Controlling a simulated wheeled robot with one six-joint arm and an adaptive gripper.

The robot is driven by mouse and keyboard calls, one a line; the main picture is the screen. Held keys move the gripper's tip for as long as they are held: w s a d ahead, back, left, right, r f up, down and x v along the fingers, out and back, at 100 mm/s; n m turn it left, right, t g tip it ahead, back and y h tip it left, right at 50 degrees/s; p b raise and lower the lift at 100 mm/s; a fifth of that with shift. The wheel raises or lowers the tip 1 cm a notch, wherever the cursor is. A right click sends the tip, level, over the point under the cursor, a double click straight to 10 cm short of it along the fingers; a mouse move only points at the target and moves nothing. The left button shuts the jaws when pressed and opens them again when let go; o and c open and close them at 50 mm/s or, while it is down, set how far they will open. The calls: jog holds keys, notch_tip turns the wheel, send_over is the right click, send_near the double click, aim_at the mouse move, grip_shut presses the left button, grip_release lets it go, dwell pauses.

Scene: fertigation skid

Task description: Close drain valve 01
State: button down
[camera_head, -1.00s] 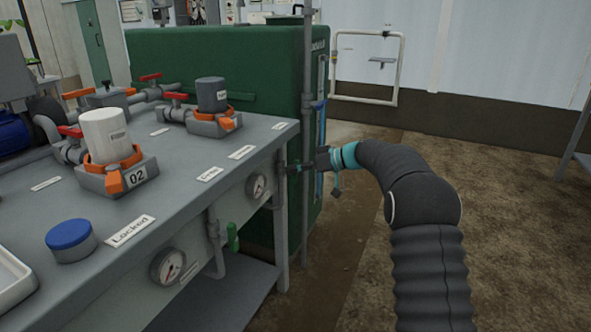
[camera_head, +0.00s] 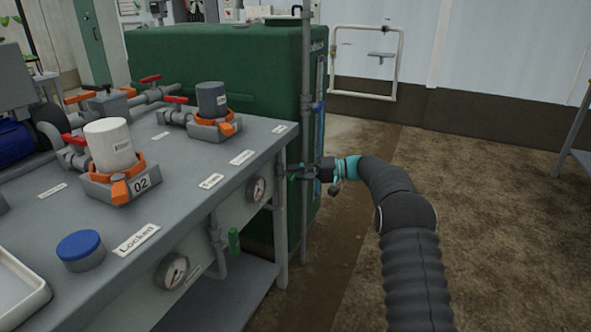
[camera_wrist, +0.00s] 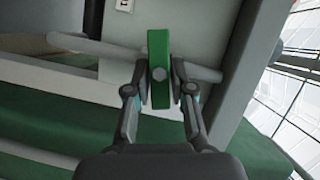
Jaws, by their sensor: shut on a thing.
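A green valve handle (camera_wrist: 159,70) stands upright in the wrist view, with a grey bolt head at its middle. It lies roughly across a grey pipe (camera_wrist: 90,50) that runs left to right behind it. My gripper (camera_wrist: 160,88) has one finger on each side of the handle and is shut on it. In the head view my gripper (camera_head: 301,172) is at the far right corner of the bench, beside an upright grey pipe. The handle is mostly hidden there, and I see no readable valve number on it.
Another green handle (camera_head: 234,240) hangs on piping under the bench edge. The grey bench (camera_head: 205,195) carries a white canister (camera_head: 109,145) and a dark grey canister (camera_head: 211,98). A green tank (camera_head: 225,60) stands behind. Open floor (camera_head: 480,220) lies to the right.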

jog(key=shift+f+m+y, duration=0.15)
jog(key=shift+m+y, duration=0.45)
jog(key=shift+m, duration=0.8)
jog(key=c, duration=1.1)
grip_release()
jog(key=shift+d, duration=0.15)
jog(key=d, duration=1.1)
jog(key=shift+w+d+f, duration=0.1)
jog(key=shift+w+d, duration=0.2)
jog(key=shift+d, duration=0.1)
